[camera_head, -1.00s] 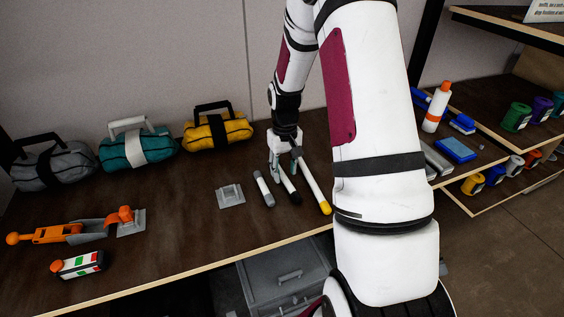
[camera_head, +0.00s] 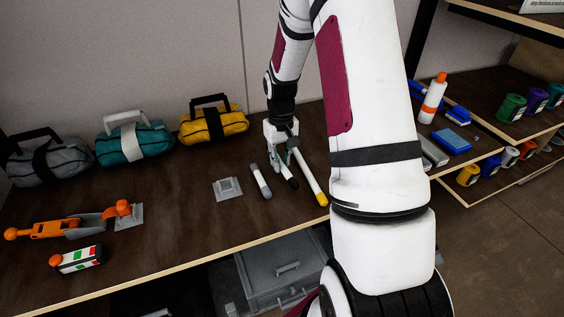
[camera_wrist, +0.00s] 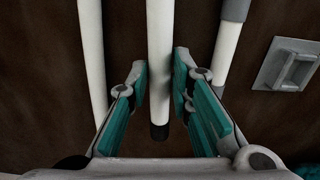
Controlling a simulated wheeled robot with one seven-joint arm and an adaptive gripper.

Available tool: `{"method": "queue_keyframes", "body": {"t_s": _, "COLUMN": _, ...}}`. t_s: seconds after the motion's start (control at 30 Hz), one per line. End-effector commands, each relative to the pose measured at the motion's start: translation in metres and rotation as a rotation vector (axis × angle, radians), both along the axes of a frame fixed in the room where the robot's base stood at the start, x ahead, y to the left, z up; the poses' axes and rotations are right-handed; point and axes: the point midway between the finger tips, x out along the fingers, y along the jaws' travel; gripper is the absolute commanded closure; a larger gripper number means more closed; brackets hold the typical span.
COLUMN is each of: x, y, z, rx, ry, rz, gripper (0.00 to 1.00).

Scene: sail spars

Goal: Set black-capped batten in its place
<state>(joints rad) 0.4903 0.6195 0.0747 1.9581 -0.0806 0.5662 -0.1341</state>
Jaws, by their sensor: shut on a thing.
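The black-capped batten (camera_head: 291,182) is a white rod with a black end. It lies between the grey-capped batten (camera_head: 260,181) on its left and the yellow-capped batten (camera_head: 308,172) on its right. My gripper (camera_head: 280,160) is over it and shut on it. In the wrist view the white shaft of the black-capped batten (camera_wrist: 160,60) runs between the teal finger pads, with its black cap on the near side. I cannot tell whether it is clear of the bench. A small grey bracket (camera_head: 228,189) sits left of the battens; it also shows in the wrist view (camera_wrist: 288,65).
Grey, teal and yellow bags (camera_head: 135,139) stand along the back wall. An orange-and-grey tool (camera_head: 70,228) and a striped block (camera_head: 77,259) lie at the left. Shelves with colored pots (camera_head: 512,112) are at the right. Bare bench lies between the bracket and the tool.

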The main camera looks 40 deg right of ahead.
Motion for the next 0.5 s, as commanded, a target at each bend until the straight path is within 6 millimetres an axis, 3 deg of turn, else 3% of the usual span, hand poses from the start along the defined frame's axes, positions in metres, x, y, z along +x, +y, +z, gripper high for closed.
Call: {"method": "queue_keyframes", "body": {"t_s": 0.5, "x": 0.0, "y": 0.0, "z": 0.029, "rx": -0.001, "ry": -0.001, "rz": 0.0, "gripper": 1.0}}
